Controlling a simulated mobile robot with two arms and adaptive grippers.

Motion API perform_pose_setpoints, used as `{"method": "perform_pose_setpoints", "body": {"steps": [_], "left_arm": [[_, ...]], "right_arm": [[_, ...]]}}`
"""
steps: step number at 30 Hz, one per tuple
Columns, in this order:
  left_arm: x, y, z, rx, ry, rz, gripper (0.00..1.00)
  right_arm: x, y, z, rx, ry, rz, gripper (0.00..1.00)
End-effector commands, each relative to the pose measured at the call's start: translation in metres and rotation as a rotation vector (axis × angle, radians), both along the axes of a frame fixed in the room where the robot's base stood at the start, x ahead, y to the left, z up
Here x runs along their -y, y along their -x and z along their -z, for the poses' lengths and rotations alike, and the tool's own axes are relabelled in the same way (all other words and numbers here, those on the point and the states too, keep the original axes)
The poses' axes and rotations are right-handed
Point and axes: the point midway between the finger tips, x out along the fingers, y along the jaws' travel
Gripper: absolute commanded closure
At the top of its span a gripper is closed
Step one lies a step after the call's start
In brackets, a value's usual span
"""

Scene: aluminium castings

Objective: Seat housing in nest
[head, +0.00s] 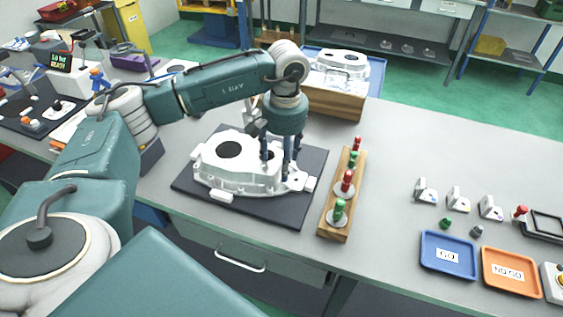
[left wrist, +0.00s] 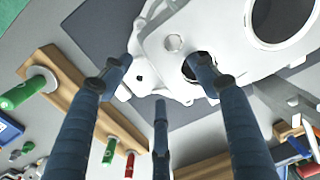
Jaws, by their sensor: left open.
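A white cast housing (head: 235,165) with a large round opening lies on a dark mat (head: 285,210) on the bench. Small white blocks show at its front and right edges; I cannot tell whether they belong to a nest beneath it. My left gripper (head: 281,160) points down at the housing's right end with its fingers spread. In the left wrist view, one finger overlaps a hole in the housing (left wrist: 212,40) and another is beside its edge. Contact is not clear. A second white casting (head: 342,65) sits at the wooden box behind. My right gripper is not in view.
A wooden rack (head: 327,228) with red and green handled gauges stands just right of the mat. A blue GO tray (head: 448,270) and an orange NO GO tray (head: 511,288) lie at the front right. The wooden box (head: 335,105) stands behind my gripper. Bench between is clear.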

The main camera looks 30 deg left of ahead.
Motion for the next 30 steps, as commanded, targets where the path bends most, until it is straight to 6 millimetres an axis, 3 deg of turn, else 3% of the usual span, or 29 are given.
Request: {"method": "perform_pose_setpoints", "body": {"steps": [9, 15, 30], "left_arm": [[0.003, -0.002, -0.07, 0.007, -0.001, -0.001, 0.4], [0.004, -0.002, -0.099, 0.006, -0.001, -0.001, 0.4], [0.004, -0.001, -0.108, 0.005, -0.001, -0.001, 0.4]], "right_arm": [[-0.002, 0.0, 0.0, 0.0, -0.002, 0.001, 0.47], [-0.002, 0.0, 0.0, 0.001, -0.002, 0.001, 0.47], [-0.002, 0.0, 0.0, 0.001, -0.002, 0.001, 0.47]]}}
